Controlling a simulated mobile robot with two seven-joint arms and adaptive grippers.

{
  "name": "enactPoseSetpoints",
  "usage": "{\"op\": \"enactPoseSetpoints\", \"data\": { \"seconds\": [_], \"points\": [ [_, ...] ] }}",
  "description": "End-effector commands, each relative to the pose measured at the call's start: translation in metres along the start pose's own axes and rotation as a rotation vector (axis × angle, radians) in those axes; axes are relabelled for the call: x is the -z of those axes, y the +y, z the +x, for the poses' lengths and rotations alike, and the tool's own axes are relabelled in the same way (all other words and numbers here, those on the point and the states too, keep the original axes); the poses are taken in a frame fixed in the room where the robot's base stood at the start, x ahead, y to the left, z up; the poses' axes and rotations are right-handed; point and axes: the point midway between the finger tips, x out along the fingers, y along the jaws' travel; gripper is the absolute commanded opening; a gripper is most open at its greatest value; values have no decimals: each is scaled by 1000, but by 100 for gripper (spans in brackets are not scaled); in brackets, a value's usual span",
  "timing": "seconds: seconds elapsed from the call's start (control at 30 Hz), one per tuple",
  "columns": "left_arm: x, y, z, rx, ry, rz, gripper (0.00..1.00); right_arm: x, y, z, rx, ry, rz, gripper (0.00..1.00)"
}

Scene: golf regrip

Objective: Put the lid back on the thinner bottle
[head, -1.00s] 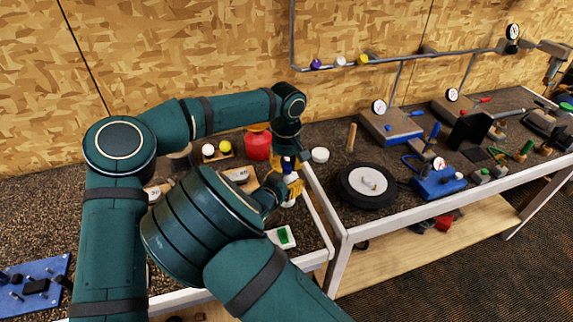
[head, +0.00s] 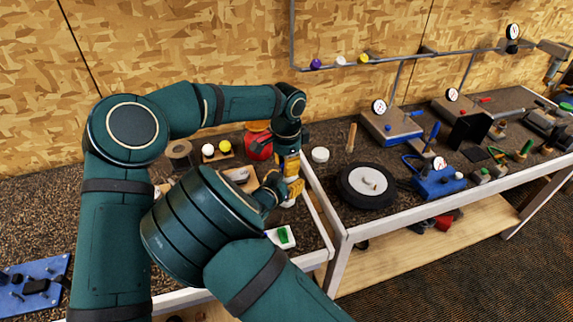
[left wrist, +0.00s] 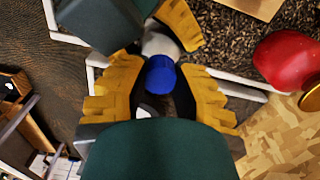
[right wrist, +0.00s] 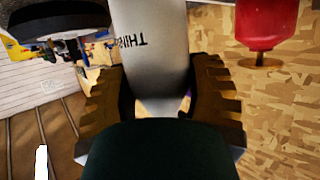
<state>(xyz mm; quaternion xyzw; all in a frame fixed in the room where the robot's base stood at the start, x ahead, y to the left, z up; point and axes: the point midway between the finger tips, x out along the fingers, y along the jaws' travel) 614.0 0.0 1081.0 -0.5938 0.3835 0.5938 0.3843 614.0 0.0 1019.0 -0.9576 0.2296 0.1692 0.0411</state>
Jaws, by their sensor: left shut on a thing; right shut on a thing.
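The blue lid (left wrist: 161,75) is between the yellow fingers of my left gripper (left wrist: 163,95), which is shut on it. Beyond it in the left wrist view is the white bottle (left wrist: 160,41), in line with the lid; whether they touch I cannot tell. My right gripper (right wrist: 162,95) is shut on this bottle (right wrist: 156,60), whose printed text, partly legible as "THIN", reads upside down in the right wrist view. In the head view my left gripper (head: 289,165) is directly above my right gripper (head: 293,191); the lid is hidden there.
A red container (head: 258,148) stands behind the grippers, with a white round piece (head: 320,155) to their right. A small white tray with green (head: 281,236) lies near the table's front edge. A wheel (head: 367,186) lies on the right table.

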Motion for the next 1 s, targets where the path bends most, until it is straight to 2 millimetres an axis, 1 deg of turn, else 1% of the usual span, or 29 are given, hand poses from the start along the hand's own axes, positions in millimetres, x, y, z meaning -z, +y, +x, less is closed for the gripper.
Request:
{"op": "enactPoseSetpoints", "data": {
  "seconds": [0.1, 0.2, 0.53, 0.57, 0.6, 0.9, 1.0],
  "points": [
    [0, 0, 0, 0, 0, 136, 0, 0, 0, 0, 0, 1, 0, 0],
    [0, 0, 0, 0, 0, 200, 0, 0, 0, 0, 0, 1, 0, 0],
    [0, 0, 0, 0, 0, 219, 0, 0, 0, 0, 0, 1, 0, 0],
    [0, 0, 0, 0, 0, 219, 37, 0, 0, 0, 0, 1, 0, 0],
    [0, 0, 0, 0, 0, 219, 51, 0, 0, 0, 0, 1, 0, 0],
    [0, 0, 0, 0, 0, 218, 51, 0, 0, 0, 0, 1, 0, 0],
    [0, 0, -4, 1, 0, 217, 51, 0, 0, 0, 0, 1, 0, 0]
  ]
}}
